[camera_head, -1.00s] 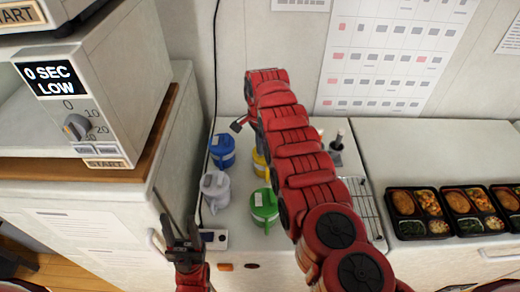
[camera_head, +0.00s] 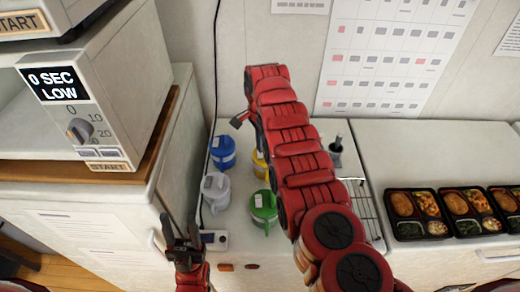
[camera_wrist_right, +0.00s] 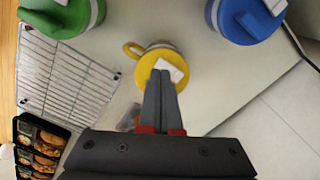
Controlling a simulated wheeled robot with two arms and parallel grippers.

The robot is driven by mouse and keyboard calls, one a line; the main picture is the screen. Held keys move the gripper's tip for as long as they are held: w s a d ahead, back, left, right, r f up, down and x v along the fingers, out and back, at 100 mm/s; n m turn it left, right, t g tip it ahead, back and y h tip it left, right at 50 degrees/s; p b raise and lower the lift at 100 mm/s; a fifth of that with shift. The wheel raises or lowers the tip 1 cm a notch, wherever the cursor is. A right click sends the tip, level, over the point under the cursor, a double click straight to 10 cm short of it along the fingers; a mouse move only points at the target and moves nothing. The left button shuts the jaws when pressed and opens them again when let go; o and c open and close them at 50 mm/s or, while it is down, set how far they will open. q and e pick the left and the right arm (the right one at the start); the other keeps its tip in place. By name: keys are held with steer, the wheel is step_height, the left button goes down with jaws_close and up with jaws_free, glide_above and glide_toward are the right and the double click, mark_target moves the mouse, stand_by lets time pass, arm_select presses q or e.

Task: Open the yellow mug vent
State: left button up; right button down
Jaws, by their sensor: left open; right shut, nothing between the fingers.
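The yellow mug (camera_head: 260,163) stands on the counter, mostly hidden behind my right arm in the head view. In the right wrist view the yellow mug (camera_wrist_right: 149,63) shows its yellow lid, a handle at the upper left and a white patch on top. My right gripper (camera_wrist_right: 161,76) is shut and empty, its fingertips over the lid close to the white patch; I cannot tell whether they touch it. In the head view the right gripper's fingers are hidden by the arm. My left gripper (camera_head: 180,225) is open and empty, at the counter's front left, away from the mugs.
A blue mug (camera_head: 223,152), a white mug (camera_head: 215,192) and a green mug (camera_head: 263,209) stand around the yellow one. A wire rack (camera_head: 366,212) lies to the right, with bento trays (camera_head: 418,229) beyond. A microwave (camera_head: 120,100) stands at the left.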

mark_target(260, 156)
steer(key=shift+w+r, duration=0.1)
steer(key=shift+r, duration=0.85)
step_height(260, 156, up, 2)
steer(key=shift+r, duration=0.25)
